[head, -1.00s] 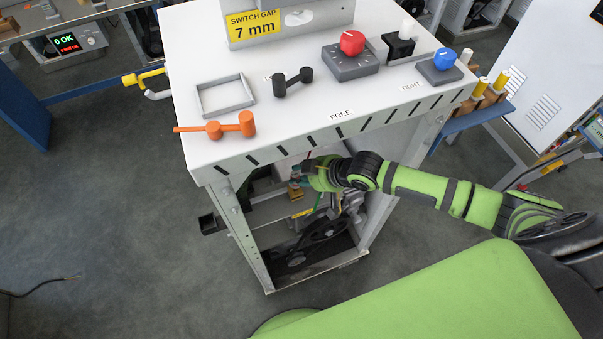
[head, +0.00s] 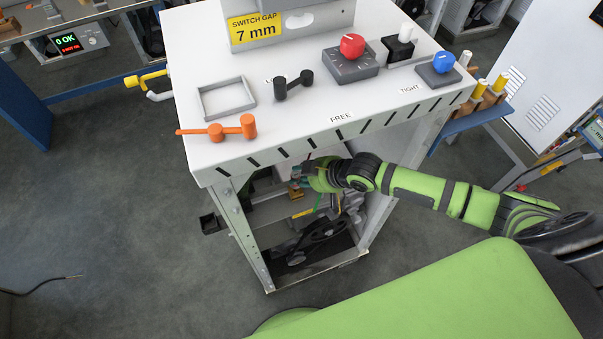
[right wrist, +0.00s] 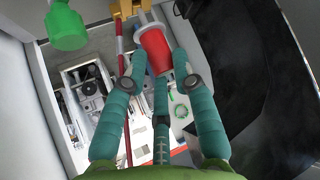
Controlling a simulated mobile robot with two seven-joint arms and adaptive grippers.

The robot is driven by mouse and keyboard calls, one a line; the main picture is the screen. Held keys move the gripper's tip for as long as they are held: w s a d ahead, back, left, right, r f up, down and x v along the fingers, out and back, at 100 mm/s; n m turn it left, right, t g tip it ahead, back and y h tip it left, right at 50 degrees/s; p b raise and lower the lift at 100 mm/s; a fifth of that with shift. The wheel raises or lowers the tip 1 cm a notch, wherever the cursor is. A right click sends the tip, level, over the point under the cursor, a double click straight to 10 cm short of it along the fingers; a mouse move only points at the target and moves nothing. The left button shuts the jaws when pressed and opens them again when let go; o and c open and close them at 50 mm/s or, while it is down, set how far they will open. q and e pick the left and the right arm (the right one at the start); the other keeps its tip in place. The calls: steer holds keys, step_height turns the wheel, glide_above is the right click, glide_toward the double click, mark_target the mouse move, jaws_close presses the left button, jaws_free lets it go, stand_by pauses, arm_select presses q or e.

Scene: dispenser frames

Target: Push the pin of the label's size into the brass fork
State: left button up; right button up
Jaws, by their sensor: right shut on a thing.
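The yellow label (head: 256,28) on the white cabinet reads "SWITCH GAP 7 mm". My right gripper (right wrist: 156,66) is shut on a pin with a red handle (right wrist: 154,46), inside the open cabinet front. The pin's thin grey end points at the brass fork (right wrist: 128,8) at the top of the right wrist view. I cannot tell whether the tip is between the prongs. In the head view the brass fork (head: 296,191) is small, just left of my right gripper (head: 309,176). My left gripper is out of view.
A green knob-like part (right wrist: 67,28) hangs left of the fork, and a red rod runs beside the pin. The cabinet top (head: 290,120) carries an orange handle (head: 222,130), a red knob (head: 352,45) and a blue knob (head: 444,62). Yellow-handled pins (head: 501,82) stand at the right.

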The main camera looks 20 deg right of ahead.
steer(key=shift+f+b, duration=1.25)
steer(key=shift+f, duration=0.55)
steer(key=o, duration=1.1)
steer(key=shift+c, duration=0.2)
steer(key=v, duration=1.2)
steer(key=shift+r, duration=0.15)
steer(key=shift+a, duration=0.1)
